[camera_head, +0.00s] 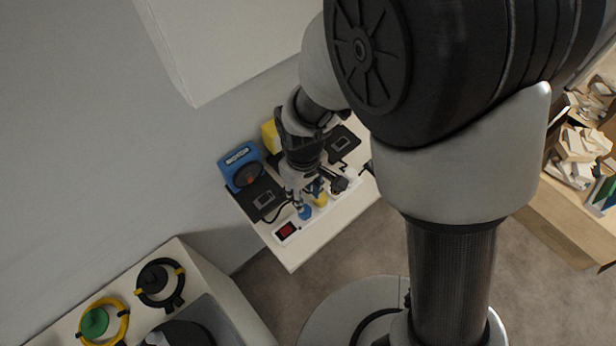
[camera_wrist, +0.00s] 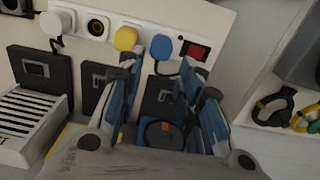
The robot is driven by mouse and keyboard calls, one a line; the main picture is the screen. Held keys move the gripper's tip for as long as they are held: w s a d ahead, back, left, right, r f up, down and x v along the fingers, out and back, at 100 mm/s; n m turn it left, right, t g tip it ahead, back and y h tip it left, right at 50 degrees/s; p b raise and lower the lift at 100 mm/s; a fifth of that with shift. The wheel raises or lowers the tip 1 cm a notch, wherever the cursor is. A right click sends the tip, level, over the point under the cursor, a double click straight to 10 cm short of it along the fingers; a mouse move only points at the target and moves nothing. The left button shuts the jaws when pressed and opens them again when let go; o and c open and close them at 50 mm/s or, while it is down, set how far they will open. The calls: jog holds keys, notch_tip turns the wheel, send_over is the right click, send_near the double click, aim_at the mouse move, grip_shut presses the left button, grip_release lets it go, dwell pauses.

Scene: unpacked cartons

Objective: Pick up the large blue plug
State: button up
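The blue plug (camera_wrist: 161,47) sits on the white power strip (camera_wrist: 215,22), between the yellow plug (camera_wrist: 126,38) and a red switch (camera_wrist: 195,50). In the head view the blue plug (camera_head: 306,212) shows just below my gripper (camera_head: 313,191). In the wrist view my gripper (camera_wrist: 161,68) is open, with its blue-padded fingers spread apart and nothing held. The plug appears between the fingertips in the picture, beyond them. The gap between fingertips and plug is hard to judge.
A white plug (camera_wrist: 57,22) is on the strip's left. Black adapters (camera_wrist: 40,70) and a blue device with a dial (camera_head: 240,166) lie on the white table (camera_head: 292,257). Another surface holds ring-shaped items (camera_head: 103,320). A wall (camera_head: 90,130) stands behind the table.

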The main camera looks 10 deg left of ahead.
aim_at(305, 213)
notch_tip(305, 213, down, 9)
jog(key=b, duration=0.3)
jog(key=shift+s+f, duration=0.1)
grip_shut()
dwell(0.5)
